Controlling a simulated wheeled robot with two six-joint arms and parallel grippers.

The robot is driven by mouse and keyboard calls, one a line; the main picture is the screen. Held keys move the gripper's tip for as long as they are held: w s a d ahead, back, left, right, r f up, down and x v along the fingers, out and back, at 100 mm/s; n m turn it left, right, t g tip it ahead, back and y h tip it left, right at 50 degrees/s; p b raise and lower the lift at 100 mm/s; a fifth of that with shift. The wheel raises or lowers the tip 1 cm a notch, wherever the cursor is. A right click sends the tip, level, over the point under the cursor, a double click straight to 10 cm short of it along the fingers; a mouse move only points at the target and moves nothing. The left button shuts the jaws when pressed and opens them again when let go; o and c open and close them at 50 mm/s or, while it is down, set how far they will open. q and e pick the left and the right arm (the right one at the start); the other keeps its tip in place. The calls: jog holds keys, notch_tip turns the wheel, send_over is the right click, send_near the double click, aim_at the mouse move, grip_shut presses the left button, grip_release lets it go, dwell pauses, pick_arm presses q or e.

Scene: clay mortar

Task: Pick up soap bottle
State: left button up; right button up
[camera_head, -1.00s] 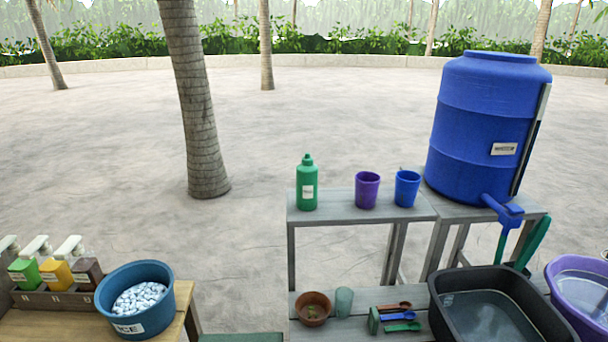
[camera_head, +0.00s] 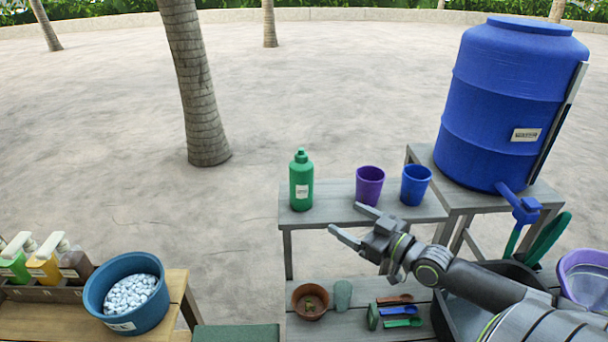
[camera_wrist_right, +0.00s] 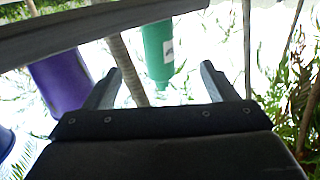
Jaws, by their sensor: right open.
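The green soap bottle (camera_head: 301,186) stands upright on the left end of the raised wooden shelf (camera_head: 330,213), with a white label on its front. My right gripper (camera_head: 348,222) is open and empty, in front of the shelf and to the lower right of the bottle, apart from it. In the right wrist view the picture is upside down; the bottle (camera_wrist_right: 158,52) shows beyond the two spread fingers (camera_wrist_right: 158,85), roughly between them. My left gripper is not in view.
A purple cup (camera_head: 369,186) and a blue cup (camera_head: 415,185) stand right of the bottle. A big blue water barrel (camera_head: 508,105) stands further right. A brown pot (camera_head: 310,300) and spoons (camera_head: 400,310) lie below. A blue tub (camera_head: 127,295) of white pieces sits at left.

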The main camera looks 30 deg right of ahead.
aim_at(310, 198)
jog(key=b+x, duration=0.6)
jog(key=x, duration=0.4)
jog(key=shift+w+f+b, duration=0.2)
jog(key=shift+w+b, duration=0.15)
jog(key=shift+w, duration=0.05)
jog(key=shift+b+x, duration=0.45)
jog(key=shift+x, duration=0.35)
jog(key=shift+w+r+b, duration=0.1)
jog(key=shift+w+b, duration=0.3)
jog(key=shift+b, duration=0.1)
jog(key=b+x, duration=0.3)
jog(key=shift+w, duration=0.3)
jog(key=shift+w+a+b, duration=0.1)
jog(key=shift+w+b, duration=0.2)
jog(key=shift+w, duration=0.15)
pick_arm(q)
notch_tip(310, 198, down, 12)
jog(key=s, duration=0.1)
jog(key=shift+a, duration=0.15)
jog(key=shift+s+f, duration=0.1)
pick_arm(e)
jog(key=shift+s+r, duration=0.1)
